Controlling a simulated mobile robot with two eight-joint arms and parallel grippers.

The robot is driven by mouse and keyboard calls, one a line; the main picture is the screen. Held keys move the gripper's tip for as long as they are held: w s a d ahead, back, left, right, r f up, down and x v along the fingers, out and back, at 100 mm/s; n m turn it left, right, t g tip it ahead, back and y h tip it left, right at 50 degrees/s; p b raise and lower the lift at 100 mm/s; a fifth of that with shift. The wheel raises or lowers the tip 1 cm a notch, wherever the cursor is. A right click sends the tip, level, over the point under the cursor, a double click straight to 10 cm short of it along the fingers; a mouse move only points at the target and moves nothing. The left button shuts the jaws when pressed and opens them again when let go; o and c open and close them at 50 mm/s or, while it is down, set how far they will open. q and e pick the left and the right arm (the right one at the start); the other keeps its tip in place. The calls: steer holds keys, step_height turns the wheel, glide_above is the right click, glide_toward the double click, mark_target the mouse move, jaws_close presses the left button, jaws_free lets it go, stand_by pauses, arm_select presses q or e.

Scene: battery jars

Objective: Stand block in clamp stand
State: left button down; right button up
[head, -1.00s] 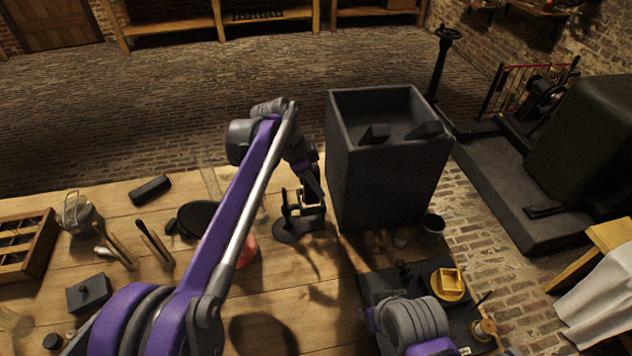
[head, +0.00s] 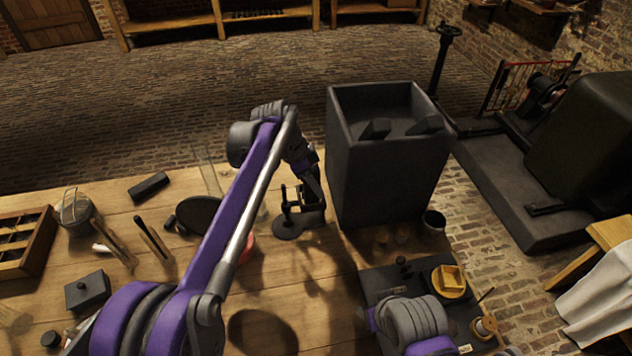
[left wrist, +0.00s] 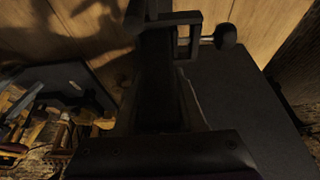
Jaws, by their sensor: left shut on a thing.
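The dark clamp stand (head: 287,229) is upright on the bench, with its round base flat on the wood. Its clamp frame and round screw knob (left wrist: 226,36) show at the top of the left wrist view. My left gripper (head: 312,205) points down right beside the clamp stand, at its right. It is shut on a dark block (left wrist: 160,85), which is hard to tell from the dark fingers. I cannot tell whether the block sits inside the clamp frame or only beside it. My right arm shows at the lower right, with its gripper out of view.
A tall dark open-topped tank (head: 385,165) stands close to the right of the gripper. A dark mat (head: 378,283) with a yellow part (head: 448,281) lies at the front right. A wooden rack (head: 32,255), small dark box (head: 88,291) and glassware stand at the left.

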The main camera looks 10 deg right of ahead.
arm_select(q)
steer(key=shift+f+b, duration=0.4)
steer(key=shift+f, duration=0.5)
arm_select(e)
steer(key=shift+f, duration=0.45)
arm_select(q)
steer(key=shift+c, duration=2)
jaws_free()
arm_select(e)
steer(key=shift+r+p, duration=0.6)
arm_select(q)
steer(key=v, duration=1)
steer(key=shift+a+r, duration=0.25)
steer(key=shift+r, duration=0.1)
